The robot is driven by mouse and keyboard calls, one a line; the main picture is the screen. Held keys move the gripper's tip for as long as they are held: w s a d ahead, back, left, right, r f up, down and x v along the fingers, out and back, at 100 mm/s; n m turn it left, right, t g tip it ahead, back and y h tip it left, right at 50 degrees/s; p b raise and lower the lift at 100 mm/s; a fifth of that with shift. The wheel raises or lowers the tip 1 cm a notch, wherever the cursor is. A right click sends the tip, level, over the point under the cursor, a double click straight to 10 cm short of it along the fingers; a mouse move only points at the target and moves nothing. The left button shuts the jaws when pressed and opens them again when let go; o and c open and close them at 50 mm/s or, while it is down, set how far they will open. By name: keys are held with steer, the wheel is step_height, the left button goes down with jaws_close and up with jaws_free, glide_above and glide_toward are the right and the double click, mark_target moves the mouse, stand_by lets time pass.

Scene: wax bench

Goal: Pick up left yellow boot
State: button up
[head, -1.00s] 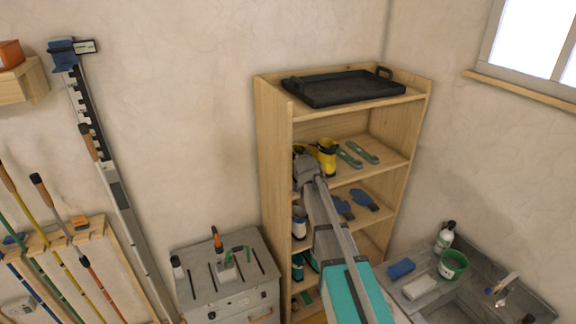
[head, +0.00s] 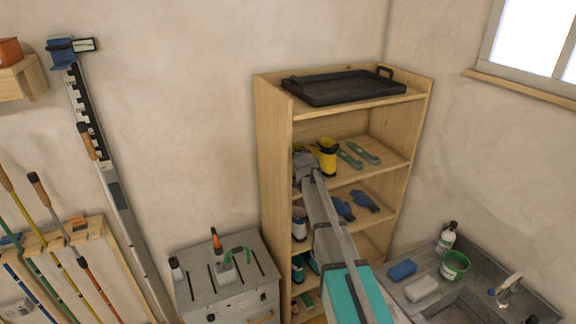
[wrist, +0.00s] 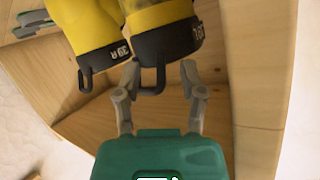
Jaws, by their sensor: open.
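Two yellow boots with black cuffs stand side by side on a shelf. In the wrist view, one boot (wrist: 172,38) is at the top centre, its black pull loop hanging between my fingers. The other boot (wrist: 92,28), marked 39 R, is to its left. My gripper (wrist: 157,82) is open, with a finger on each side of the loop, and I cannot tell whether either touches. In the head view one yellow boot (head: 327,158) shows just right of my gripper (head: 304,158); the other boot is mostly hidden behind it.
The wooden shelf unit (head: 273,150) has a side wall close to the left of my gripper. A black tray (head: 345,88) lies on top.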

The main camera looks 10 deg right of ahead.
stand_by(0.4)
jaws_close()
